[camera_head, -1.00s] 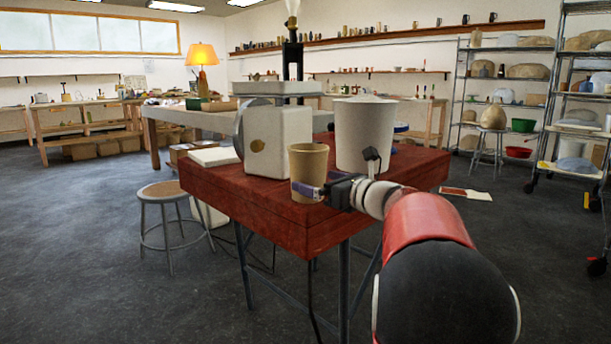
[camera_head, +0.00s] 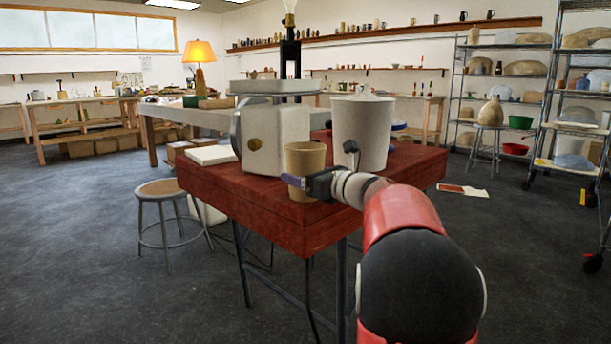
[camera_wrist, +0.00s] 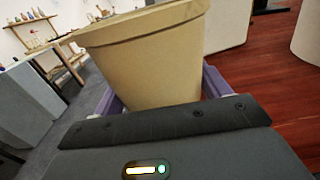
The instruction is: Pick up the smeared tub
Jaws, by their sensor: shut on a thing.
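A tan tub (camera_head: 304,160) with a wider rim stands at the front edge of the red table (camera_head: 283,205) in the head view. It also fills the upper middle of the wrist view (camera_wrist: 150,60). No smear shows clearly on the sides in view. My gripper (camera_head: 296,181) is shut on the tub, with its purple fingers on either side of the lower part. The tub looks upright in the head view; I cannot tell whether its base touches the table.
A white boxy machine (camera_head: 275,138) stands close behind the tub. A large white bucket (camera_head: 362,132) is to the right behind it. A flat white slab (camera_head: 212,155) lies at the table's left. A stool (camera_head: 167,192) stands on the floor at left. Open floor lies in front.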

